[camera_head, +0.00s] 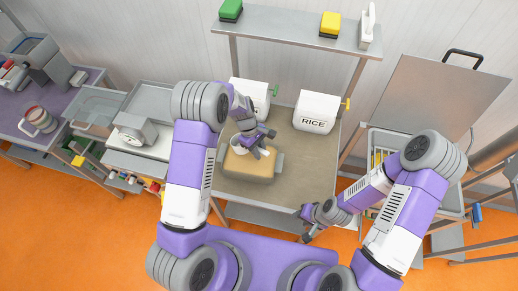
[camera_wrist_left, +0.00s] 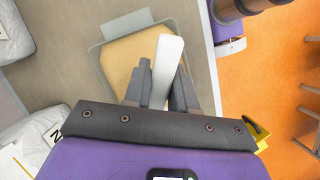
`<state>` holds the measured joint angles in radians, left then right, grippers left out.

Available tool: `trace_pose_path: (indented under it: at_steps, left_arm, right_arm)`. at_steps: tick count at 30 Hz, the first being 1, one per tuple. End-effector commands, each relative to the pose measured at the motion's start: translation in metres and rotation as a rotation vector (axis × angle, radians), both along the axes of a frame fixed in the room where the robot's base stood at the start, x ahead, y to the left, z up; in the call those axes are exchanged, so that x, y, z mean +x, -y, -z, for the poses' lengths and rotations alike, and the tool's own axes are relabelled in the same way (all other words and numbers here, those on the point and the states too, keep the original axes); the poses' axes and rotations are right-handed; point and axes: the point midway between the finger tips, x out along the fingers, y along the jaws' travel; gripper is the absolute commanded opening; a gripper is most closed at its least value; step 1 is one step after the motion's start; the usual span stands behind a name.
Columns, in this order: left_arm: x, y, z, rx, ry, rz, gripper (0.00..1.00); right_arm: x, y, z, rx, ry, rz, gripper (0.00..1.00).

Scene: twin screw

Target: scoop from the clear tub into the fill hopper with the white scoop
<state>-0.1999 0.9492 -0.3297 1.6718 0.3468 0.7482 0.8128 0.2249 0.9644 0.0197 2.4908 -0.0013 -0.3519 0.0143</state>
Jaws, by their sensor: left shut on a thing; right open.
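The clear tub (camera_head: 231,177) stands on the central table, filled with tan, grain-like material. It also shows in the left wrist view (camera_wrist_left: 97,52). My left gripper (camera_head: 262,148) is over the tub, shut on the white scoop (camera_wrist_left: 168,62). The scoop's pale length sticks out between the fingers over the tan fill; its bowl is not clearly seen and I cannot tell whether it holds anything. My right gripper (camera_head: 306,230) is open and empty by the table's front right edge. I cannot tell for sure which container is the fill hopper.
Two white sacks stand behind the tub; the right one reads RICE (camera_head: 316,112). An overhead shelf (camera_head: 285,30) carries green and yellow blocks. A scale (camera_head: 135,132) and trays stand at left, a grey machine (camera_head: 35,52) at far left, an open-lidded steel bin (camera_head: 448,190) at right.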

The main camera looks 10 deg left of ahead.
Motion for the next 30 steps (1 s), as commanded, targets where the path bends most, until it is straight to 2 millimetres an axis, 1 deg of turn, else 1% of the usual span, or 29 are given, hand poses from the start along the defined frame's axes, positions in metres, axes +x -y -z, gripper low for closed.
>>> trace_pose_path:
  at_steps: [1,3,28,30]
  left_arm:
    - [0.0,0.0,0.008,0.0,0.0,0.0,0.0]
    - [0.0,0.0,0.014,0.0,0.0,0.0,0.0]
    - [0.002,-0.004,0.089,0.0,0.001,-0.001,0.0]
    - [0.005,-0.009,0.092,-0.001,0.001,-0.003,0.0]
  right_arm:
    - [0.0,0.0,0.006,0.0,0.0,0.0,0.43]
    - [0.0,0.0,0.011,0.0,0.0,0.0,0.43]
    - [0.0,0.0,0.064,0.0,0.0,0.0,0.43]
    - [0.0,0.0,0.067,0.0,0.0,0.0,0.43]
